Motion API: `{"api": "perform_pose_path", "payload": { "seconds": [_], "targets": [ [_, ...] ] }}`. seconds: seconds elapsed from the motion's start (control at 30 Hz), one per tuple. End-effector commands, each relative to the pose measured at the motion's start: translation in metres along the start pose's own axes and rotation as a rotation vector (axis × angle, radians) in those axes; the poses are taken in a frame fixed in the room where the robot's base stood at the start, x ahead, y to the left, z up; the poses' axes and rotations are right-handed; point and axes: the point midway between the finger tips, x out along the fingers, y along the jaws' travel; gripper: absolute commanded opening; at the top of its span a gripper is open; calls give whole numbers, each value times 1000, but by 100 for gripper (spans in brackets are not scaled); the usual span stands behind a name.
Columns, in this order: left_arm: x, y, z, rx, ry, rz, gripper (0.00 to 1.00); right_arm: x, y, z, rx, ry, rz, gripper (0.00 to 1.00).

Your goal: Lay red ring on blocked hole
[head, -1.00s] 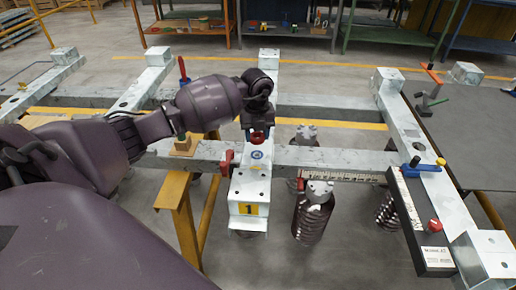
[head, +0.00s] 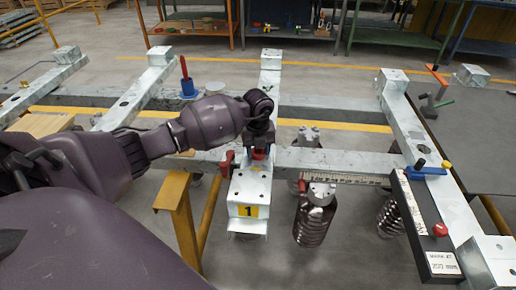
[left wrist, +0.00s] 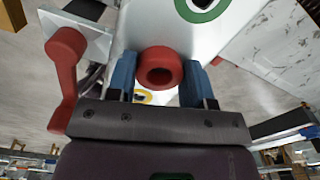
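The red ring (left wrist: 160,73) is between the two blue-padded fingers of my left gripper (left wrist: 160,82) in the left wrist view; both pads appear to touch its sides. In the head view the ring (head: 258,154) shows below my left gripper (head: 259,146), over the white beam (head: 250,190) with the yellow "1" label. A green circle mark around a dark spot (left wrist: 205,4) shows on the white surface at the top of the left wrist view, cut off by the frame edge. I cannot tell whether that spot is the blocked hole. My right gripper is out of view.
A red lever (left wrist: 66,80) stands close beside the gripper; it also shows in the head view (head: 226,165). Dark coil springs (head: 310,222) hang right of the beam. A black gauge bar (head: 424,225) lies on the right beam. A blue-based red peg (head: 188,85) stands behind my arm.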

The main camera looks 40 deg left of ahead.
Motion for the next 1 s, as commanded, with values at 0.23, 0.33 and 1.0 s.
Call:
{"api": "perform_pose_path", "payload": {
  "seconds": [0.23,0.33,1.0],
  "targets": [
    [0,0,0,0,0,0,72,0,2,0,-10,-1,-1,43],
    [0,0,0,0,0,0,72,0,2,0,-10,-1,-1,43],
    [-93,0,1,1,-5,-4,72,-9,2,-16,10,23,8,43]
  ]
}}
